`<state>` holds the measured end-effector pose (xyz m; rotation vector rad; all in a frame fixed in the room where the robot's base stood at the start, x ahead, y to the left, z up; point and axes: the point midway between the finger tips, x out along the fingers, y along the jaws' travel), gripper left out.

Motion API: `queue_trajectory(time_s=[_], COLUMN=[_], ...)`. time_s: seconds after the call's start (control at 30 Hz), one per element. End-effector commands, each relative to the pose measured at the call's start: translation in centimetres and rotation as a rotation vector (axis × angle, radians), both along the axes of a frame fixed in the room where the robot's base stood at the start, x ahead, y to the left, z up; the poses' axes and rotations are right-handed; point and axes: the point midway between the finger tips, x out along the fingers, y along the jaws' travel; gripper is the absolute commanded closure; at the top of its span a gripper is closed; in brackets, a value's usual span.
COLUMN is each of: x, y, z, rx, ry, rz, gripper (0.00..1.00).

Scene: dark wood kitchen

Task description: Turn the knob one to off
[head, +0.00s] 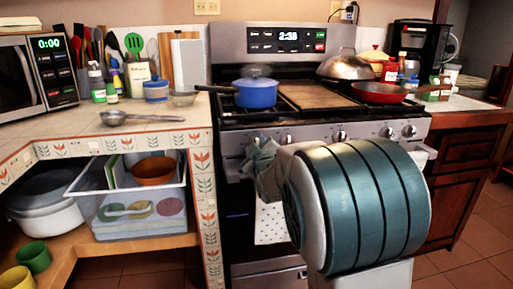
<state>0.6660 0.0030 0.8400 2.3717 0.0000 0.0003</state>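The stove (300,125) stands in the middle of the head view. Its front panel carries a row of round metal knobs; a middle one (341,136) and two at the right, one (387,132) and another (409,131), show clearly. The left part of the row is partly covered by the far end of my arm. My gripper (256,163) seems to be the grey, blurred shape in front of the panel's left part. Its fingers cannot be made out, nor whether it touches a knob. I cannot tell which knob is knob one or how it is turned.
A blue pot (256,93) and a red pan (380,92) sit on the stove top. A white dotted towel (271,224) hangs on the oven front. The tiled counter (60,130) with a ladle (140,118) is at left, above an open shelf.

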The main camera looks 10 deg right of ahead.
Motion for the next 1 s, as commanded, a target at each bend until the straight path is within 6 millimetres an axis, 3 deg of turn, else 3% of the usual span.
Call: queue_trajectory(time_s=[0.03, 0.1, 0.47, 0.67, 1.0], x=[0.0, 0.0, -0.5, -3.4, -10.2], y=[0.0, 0.0, 0.0, 0.0, 0.0], z=[-0.1, -0.1, 0.1, 0.2, 0.2], rx=[0.002, 0.001, 0.001, 0.002, 0.002], ry=[0.003, 0.003, 0.000, 0.001, 0.001], rz=[0.000, 0.000, 0.000, 0.001, 0.001], gripper=[0.48, 0.37, 0.37, 0.37, 0.37])
